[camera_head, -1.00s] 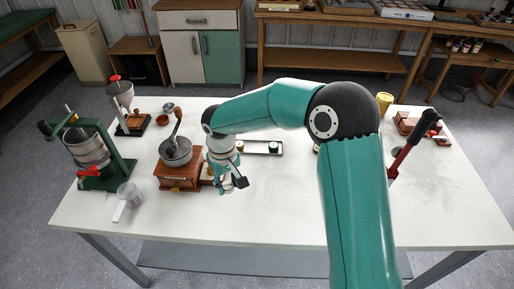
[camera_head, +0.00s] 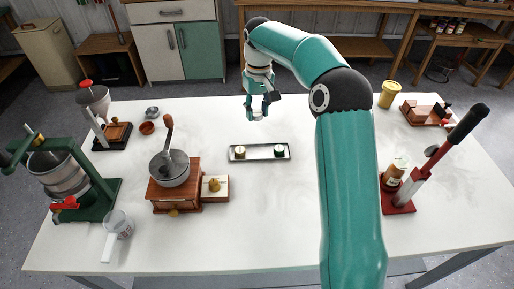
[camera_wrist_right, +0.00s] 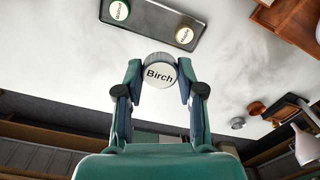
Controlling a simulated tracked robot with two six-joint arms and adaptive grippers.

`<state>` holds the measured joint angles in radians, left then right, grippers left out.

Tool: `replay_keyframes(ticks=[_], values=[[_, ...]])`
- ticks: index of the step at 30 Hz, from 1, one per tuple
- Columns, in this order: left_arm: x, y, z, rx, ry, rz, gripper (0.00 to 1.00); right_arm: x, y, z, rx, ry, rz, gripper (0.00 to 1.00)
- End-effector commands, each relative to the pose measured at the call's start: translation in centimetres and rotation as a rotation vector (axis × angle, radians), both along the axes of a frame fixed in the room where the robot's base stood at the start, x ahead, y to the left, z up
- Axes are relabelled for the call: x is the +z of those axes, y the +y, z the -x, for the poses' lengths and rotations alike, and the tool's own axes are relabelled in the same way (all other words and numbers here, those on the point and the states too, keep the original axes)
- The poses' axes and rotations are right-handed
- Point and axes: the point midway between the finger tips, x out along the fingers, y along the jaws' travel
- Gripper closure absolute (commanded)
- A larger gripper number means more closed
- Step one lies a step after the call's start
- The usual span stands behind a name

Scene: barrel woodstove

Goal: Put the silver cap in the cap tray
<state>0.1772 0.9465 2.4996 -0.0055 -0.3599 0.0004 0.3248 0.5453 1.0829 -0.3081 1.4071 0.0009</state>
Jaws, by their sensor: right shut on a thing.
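The silver cap (camera_wrist_right: 160,71), round with a pale top reading "Birch", is held between the fingertips of my right gripper (camera_wrist_right: 158,78). In the head view my right gripper (camera_head: 257,111) is above the far part of the white table, behind the cap tray (camera_head: 259,153). The cap shows there as a small pale spot at the fingertips. The long shallow tray holds a gold-rimmed cap (camera_head: 240,152) at its left and a green-rimmed cap (camera_head: 279,151) at its right. The tray's middle is bare. My left gripper is out of view.
A wooden grinder (camera_head: 174,193) with an open drawer (camera_head: 215,188) stands left of the tray. A green press (camera_head: 62,180) and measuring cup (camera_head: 118,225) are farther left. A red lever tool (camera_head: 430,165) and brown jar (camera_head: 395,171) stand right. The table's front middle is clear.

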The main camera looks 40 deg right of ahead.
Motion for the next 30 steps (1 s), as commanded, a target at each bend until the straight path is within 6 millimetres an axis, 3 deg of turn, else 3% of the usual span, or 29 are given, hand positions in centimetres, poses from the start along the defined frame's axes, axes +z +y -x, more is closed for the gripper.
replay_keyframes(ticks=[1,6,12,19,26,30], values=[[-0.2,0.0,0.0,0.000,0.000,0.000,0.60,-1.7,-0.2,0.4,-0.006,0.006,-0.002,0.72],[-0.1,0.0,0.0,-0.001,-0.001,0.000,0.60,-6.2,-0.6,0.7,-0.013,0.006,-0.002,0.72],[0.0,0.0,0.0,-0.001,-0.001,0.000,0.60,-10.0,-0.6,0.7,-0.015,0.002,-0.001,0.72],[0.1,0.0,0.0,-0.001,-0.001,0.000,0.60,-11.6,-0.7,0.7,-0.017,0.002,0.001,0.72],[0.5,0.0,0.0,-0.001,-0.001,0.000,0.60,-14.7,-0.7,0.7,-0.016,0.003,0.000,0.72],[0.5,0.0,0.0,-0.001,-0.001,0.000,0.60,-15.3,-0.8,0.7,-0.016,0.000,0.001,0.72]])
